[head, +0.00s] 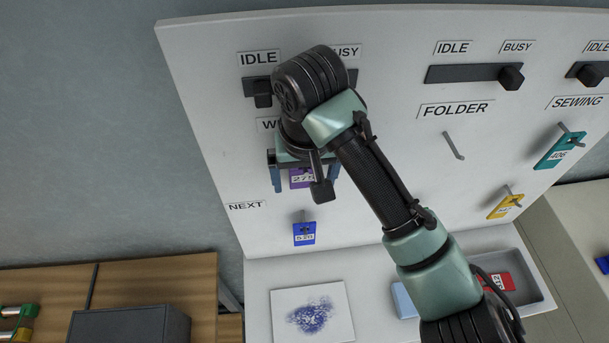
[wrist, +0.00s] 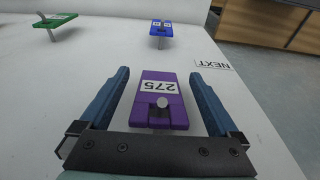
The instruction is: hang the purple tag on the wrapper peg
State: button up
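The purple tag (wrist: 158,88), marked 275, hangs on a peg (wrist: 162,103) whose end pokes out through it in the wrist view. In the head view the purple tag (head: 302,178) is partly hidden by my arm, under a sign of which only a "W" shows. My gripper (wrist: 157,75) is open. Its blue fingers stand on either side of the tag, with a visible gap on each side. In the head view my gripper (head: 305,180) reaches down the board around the tag.
A blue tag (head: 304,234) hangs just below, near the NEXT label (head: 245,206). A green tag (wrist: 55,20) shows in the wrist view. Teal (head: 560,150) and yellow (head: 506,206) tags hang at right. The FOLDER peg (head: 454,146) is bare. A grey tray (head: 520,270) holds a red tag.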

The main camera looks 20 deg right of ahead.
jog(key=r, duration=0.4)
jog(key=s+r, duration=0.1)
jog(key=r, duration=0.3)
jog(key=s+r, duration=0.1)
jog(key=r, duration=0.3)
jog(key=shift+s+a+r, duration=0.15)
jog(key=shift+a+r, duration=0.2)
jog(key=shift+r, duration=0.05)
